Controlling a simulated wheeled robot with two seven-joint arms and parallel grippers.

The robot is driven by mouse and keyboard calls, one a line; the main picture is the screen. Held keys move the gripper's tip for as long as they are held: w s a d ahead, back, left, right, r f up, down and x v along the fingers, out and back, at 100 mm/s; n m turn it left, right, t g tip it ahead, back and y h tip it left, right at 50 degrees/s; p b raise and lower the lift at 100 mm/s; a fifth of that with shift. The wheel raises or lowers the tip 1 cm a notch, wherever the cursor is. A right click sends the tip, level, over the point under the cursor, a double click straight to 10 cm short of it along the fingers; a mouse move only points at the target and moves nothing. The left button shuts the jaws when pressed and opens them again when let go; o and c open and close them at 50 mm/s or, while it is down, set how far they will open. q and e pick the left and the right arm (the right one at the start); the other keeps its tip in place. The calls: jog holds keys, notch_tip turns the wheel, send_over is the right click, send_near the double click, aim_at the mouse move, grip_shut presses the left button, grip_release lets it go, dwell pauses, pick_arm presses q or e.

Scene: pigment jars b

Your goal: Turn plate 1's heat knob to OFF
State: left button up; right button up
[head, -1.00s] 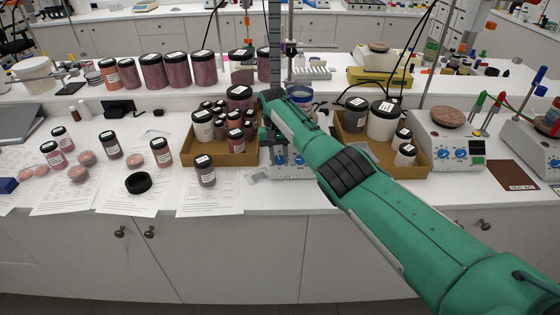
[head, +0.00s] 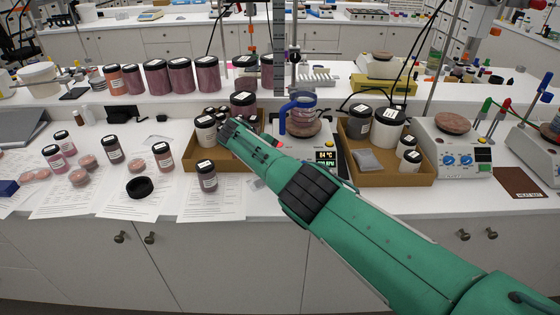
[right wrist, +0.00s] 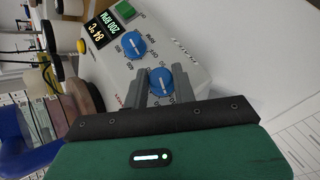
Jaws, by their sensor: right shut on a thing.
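The middle hot plate (head: 337,143) stands between two cardboard trays, with a blue-handled jug (head: 300,115) on its top. Its display (head: 326,157) reads 84 °C and 200 RPM. My right arm crosses in front of it and hides its knobs in the head view. In the right wrist view, my right gripper (right wrist: 158,78) has its fingers on either side of one blue knob (right wrist: 160,84), shut on it. This knob is farther from the display (right wrist: 101,31) than the other blue knob (right wrist: 131,45), which is free. The knob labels are too small to read surely. My left gripper is not in view.
The left cardboard tray (head: 205,164) holds several jars, partly behind my right arm. The right tray (head: 395,177) holds jars and a grey packet. Another hot plate (head: 480,160) stands farther right. Papers and jars cover the left bench.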

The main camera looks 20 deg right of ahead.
jog(key=n+t+h+p, duration=0.2)
jog(key=n+p, duration=0.1)
jog(key=n+t+h+p, duration=0.1)
jog(key=shift+s+f+n+h+p, duration=0.2)
jog(key=shift+s+n+h+p, duration=0.1)
jog(key=shift+p, duration=0.05)
jog(key=n+t+p, duration=0.1)
jog(key=n+t+h+p, duration=0.1)
jog(key=n, duration=0.1)
jog(key=n+t+p, duration=0.1)
jog(key=t, duration=0.1)
jog(key=shift+s+f+n+h+p, duration=0.1)
jog(key=shift+f+n+h+p, duration=0.2)
jog(key=shift+n, duration=0.1)
jog(key=shift+t, duration=0.3)
jog(key=o, duration=1)
jog(key=shift+r, duration=0.1)
jog(key=b+v, duration=0.1)
jog(key=v, duration=1.2)
jog(key=shift+s+a+b, duration=0.15)
jog(key=shift+a+b, duration=0.15)
jog(key=shift+b, duration=0.05)
